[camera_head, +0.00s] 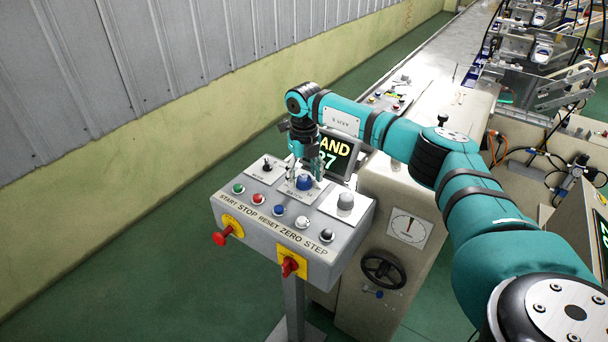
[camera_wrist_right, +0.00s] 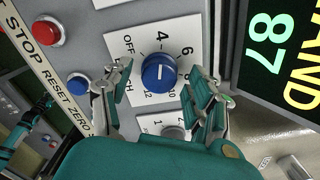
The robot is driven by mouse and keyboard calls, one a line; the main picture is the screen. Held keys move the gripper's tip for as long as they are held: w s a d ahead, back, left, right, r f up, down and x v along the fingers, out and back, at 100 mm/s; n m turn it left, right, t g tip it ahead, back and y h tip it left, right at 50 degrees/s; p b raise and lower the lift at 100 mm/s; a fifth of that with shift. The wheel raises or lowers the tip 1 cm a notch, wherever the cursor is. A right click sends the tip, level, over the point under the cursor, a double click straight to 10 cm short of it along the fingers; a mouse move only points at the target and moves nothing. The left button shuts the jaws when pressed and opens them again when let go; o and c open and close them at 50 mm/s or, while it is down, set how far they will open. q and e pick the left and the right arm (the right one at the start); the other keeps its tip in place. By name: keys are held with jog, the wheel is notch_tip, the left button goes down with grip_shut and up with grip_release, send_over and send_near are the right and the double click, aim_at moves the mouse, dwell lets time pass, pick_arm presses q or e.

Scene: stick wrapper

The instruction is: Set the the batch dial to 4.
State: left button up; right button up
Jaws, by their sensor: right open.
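The batch dial is a blue knob (camera_head: 304,182) with a white line on top, on a white plate of the sloped grey control panel. In the right wrist view, the blue knob (camera_wrist_right: 159,72) has numbers around it. Its white line seems to point up at the 4. My right gripper (camera_head: 306,172) is over the knob from above, pointing down. In the right wrist view, the open fingers of my right gripper (camera_wrist_right: 157,84) stand on either side of the knob. Contact cannot be told. My left gripper is not in view.
Push buttons (camera_head: 281,210) line the panel front below the dial. A black switch (camera_head: 267,165) is left of it and a grey knob (camera_head: 345,201) right. A screen (camera_head: 337,156) stands close behind. Red handles (camera_head: 290,266) stick out from the front face.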

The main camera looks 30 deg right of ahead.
aim_at(304, 178)
notch_tip(304, 178, up, 12)
dwell(0.5)
dwell(0.5)
